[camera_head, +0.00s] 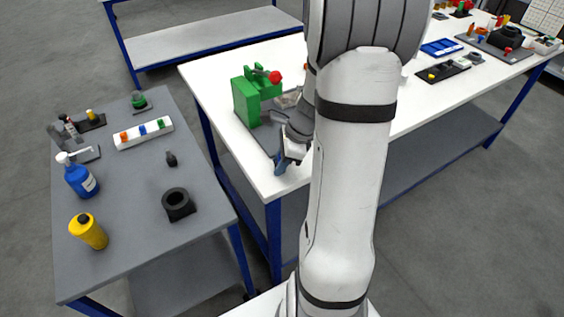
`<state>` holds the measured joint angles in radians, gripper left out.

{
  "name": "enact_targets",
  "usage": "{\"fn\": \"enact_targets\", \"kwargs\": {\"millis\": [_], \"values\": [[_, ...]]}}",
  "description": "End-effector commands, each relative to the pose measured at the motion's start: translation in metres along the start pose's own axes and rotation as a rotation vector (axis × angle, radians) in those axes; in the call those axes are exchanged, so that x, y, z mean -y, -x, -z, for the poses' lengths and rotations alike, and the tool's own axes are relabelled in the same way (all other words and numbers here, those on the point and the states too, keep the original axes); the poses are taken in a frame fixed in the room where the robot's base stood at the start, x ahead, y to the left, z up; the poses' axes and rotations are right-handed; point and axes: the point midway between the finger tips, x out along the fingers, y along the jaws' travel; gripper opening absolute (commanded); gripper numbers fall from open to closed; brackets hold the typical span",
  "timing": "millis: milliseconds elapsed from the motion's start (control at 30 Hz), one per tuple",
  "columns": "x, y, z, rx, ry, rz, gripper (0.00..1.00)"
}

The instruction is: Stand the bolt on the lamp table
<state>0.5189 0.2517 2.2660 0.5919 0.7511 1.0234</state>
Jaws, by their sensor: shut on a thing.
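My gripper (283,163) is low over the near left corner of the white table (222,85), in front of a green fixture. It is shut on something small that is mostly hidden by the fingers. I cannot tell from this view whether it is the bolt. No bolt can be made out clearly elsewhere. No lamp can be made out for certain, so I cannot tell which table is the lamp table.
The green fixture (245,101) with a red knob stands close behind my gripper. My arm hides the white table's middle.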

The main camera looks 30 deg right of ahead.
Motion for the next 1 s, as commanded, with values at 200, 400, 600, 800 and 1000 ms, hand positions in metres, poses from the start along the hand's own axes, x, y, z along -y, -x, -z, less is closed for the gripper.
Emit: {"fn": "enact_targets", "kwargs": {"millis": [200,400,600,800,1000], "values": [[0.0001,-0.0037,0.0020,0.000,-0.001,0.001,0.02],[0.0001,-0.0074,0.0037,0.000,-0.001,0.001,0.29],[0.0001,-0.0064,0.0035,0.000,-0.002,0.001,0.45],[0.0002,-0.0063,0.0036,0.000,-0.002,0.001,0.50],[0.0007,0.0011,0.0022,0.000,-0.002,0.004,0.50]]}}
